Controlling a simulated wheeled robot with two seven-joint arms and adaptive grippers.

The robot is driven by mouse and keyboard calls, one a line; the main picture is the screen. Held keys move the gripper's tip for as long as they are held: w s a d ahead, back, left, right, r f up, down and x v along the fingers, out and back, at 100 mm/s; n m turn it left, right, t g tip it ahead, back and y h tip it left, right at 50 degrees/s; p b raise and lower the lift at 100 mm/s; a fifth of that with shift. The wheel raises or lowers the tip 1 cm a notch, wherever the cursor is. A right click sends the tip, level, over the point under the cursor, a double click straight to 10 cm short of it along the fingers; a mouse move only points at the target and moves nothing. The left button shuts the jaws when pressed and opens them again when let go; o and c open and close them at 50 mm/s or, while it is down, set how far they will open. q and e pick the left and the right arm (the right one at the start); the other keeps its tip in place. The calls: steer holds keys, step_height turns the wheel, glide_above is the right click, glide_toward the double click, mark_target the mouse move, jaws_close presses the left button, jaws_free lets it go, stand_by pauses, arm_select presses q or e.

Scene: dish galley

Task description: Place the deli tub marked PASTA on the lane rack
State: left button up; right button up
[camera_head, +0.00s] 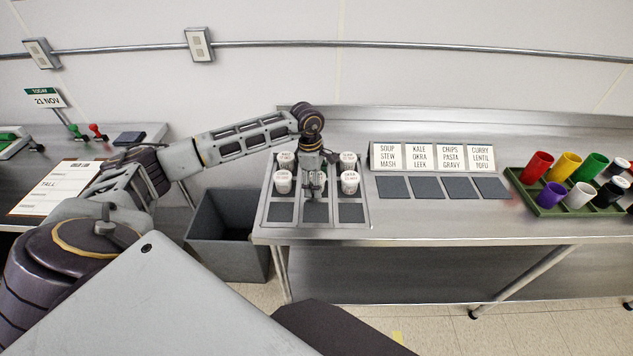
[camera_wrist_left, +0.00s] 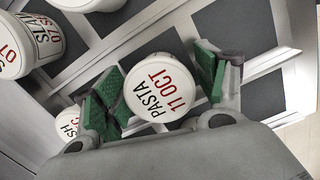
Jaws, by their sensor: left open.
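The PASTA tub (camera_wrist_left: 152,84), white-lidded and marked 11 OCT, shows in the left wrist view between the green-padded fingers of my left gripper (camera_wrist_left: 158,80). The fingers are open, one on each side; contact is not clear. In the head view my left gripper (camera_head: 315,190) points down over the middle of a tub holder (camera_head: 297,212) with dark squares, and hides the PASTA tub mostly or wholly. To its right, a row of dark pads (camera_head: 394,187) lies before label cards; one card (camera_head: 451,158) reads CHIPS, PASTA, GRAVY. My right gripper is not seen.
Other white tubs stand close on both sides, at the left (camera_head: 283,182) and right (camera_head: 349,182). A SLAW tub (camera_wrist_left: 35,45) shows in the wrist view. A green tray (camera_head: 547,205) of coloured cups stands at right. A grey bin (camera_head: 228,240) is below the counter's left end.

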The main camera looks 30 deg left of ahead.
arm_select(q)
steer(key=shift+r, duration=0.15)
steer(key=shift+a+r, duration=0.1)
steer(key=shift+r, duration=0.5)
steer(key=r, duration=0.3)
steer(key=r+b, duration=0.1)
steer(key=r, duration=0.2)
steer(key=a+r, duration=0.1)
steer(key=r, duration=0.2)
steer(key=shift+s+r, duration=0.1)
steer(key=shift+s, duration=0.05)
steer(key=shift+a+r, duration=0.1)
steer(key=shift+r, duration=0.65)
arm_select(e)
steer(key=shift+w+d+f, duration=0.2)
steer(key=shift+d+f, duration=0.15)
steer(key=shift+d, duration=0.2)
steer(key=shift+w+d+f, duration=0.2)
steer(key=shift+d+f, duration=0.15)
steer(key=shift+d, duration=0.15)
